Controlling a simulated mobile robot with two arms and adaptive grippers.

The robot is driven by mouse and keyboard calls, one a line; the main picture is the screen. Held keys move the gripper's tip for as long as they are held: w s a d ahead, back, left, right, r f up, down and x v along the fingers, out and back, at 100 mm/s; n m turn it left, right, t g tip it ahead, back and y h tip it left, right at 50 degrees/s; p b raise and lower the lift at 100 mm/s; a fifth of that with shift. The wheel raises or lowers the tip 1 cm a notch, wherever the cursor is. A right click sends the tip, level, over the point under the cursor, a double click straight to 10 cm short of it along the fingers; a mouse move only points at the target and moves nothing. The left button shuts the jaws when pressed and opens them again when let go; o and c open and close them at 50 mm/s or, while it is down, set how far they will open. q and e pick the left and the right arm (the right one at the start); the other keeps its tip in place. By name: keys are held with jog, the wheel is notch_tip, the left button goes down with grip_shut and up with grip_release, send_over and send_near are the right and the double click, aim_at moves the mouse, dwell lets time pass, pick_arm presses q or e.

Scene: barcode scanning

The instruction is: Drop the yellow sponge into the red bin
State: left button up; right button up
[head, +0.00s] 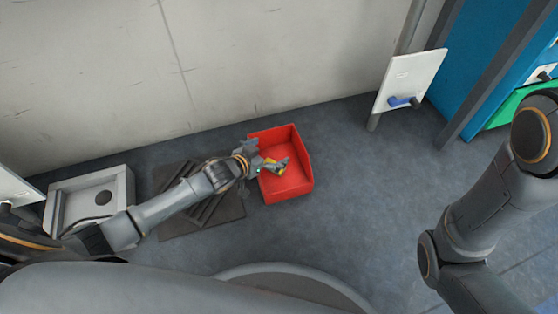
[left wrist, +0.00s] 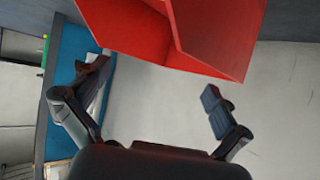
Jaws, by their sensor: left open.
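The red bin (head: 299,155) sits on the grey floor near the wall. A small yellow patch, the yellow sponge (head: 271,162), shows inside the bin, partly hidden by my left gripper. My left gripper (head: 266,155) reaches over the bin's left side, with one finger over the inside. In the left wrist view my left gripper (left wrist: 153,82) has its fingers spread wide with nothing between them. The red bin (left wrist: 205,35) fills the top of that view, and the sponge does not show there. My right arm is at the right of the head view, its gripper out of frame.
A dark slatted mat (head: 215,212) lies left of the bin under my left arm. A grey box-like fixture (head: 118,190) stands farther left. A white panel with a blue item (head: 409,80) stands at the right. The floor right of the bin is clear.

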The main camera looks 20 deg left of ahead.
pick_arm(q)
jog(key=v, duration=1.2)
jog(key=shift+w, duration=0.1)
